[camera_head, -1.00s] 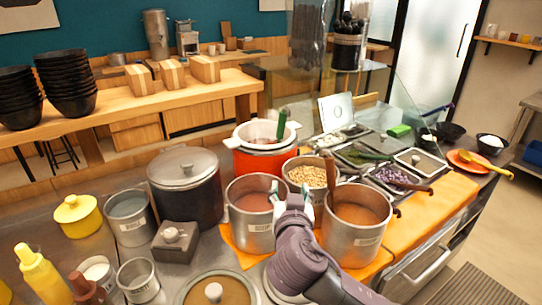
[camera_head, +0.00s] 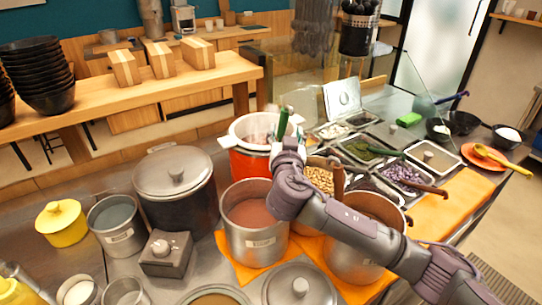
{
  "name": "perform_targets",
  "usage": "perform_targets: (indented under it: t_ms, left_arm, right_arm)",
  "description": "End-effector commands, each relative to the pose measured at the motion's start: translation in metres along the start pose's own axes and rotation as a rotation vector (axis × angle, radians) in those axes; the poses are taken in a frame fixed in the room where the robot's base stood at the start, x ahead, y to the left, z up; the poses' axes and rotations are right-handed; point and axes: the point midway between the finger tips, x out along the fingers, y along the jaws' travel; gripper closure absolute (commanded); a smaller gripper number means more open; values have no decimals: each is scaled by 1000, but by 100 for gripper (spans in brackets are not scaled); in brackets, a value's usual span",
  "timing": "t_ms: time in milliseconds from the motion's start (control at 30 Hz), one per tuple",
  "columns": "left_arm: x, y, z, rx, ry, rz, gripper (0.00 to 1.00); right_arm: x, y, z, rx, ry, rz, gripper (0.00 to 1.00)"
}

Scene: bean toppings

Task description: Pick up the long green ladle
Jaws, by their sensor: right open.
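The long green ladle (camera_head: 283,121) stands in the red pot (camera_head: 248,168) with the light rim. Only its upright green handle shows; its lower part is hidden. My right gripper (camera_head: 287,138) is open at the near right side of that pot. Its fingers are at the lower visible part of the green handle; I cannot tell whether they touch it. My left gripper is not in view.
A steel pot of reddish soup (camera_head: 254,215) stands in front of the red pot. A pot of beans (camera_head: 319,178) and another steel pot (camera_head: 374,207) are partly behind my right arm. Topping trays (camera_head: 405,175) lie to the right. A dark lidded pot (camera_head: 173,205) stands left.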

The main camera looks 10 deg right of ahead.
Motion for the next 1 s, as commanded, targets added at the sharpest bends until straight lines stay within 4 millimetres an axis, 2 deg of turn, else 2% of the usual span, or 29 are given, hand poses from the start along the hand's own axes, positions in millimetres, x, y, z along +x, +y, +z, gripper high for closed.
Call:
perform_targets:
  t_ms: [167,300,600,867,1000]
  left_arm:
    - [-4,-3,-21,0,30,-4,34]
    - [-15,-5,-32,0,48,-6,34]
    - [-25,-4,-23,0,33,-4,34]
    - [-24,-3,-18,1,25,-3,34]
    - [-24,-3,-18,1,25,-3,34]
  right_arm:
    - [10,-1,0,-1,0,0,43]
    - [26,-4,3,-4,0,1,43]
    - [57,-6,10,-1,-1,1,43]
    - [58,-6,12,0,-1,-1,43]
    - [58,-6,12,0,-1,0,67]
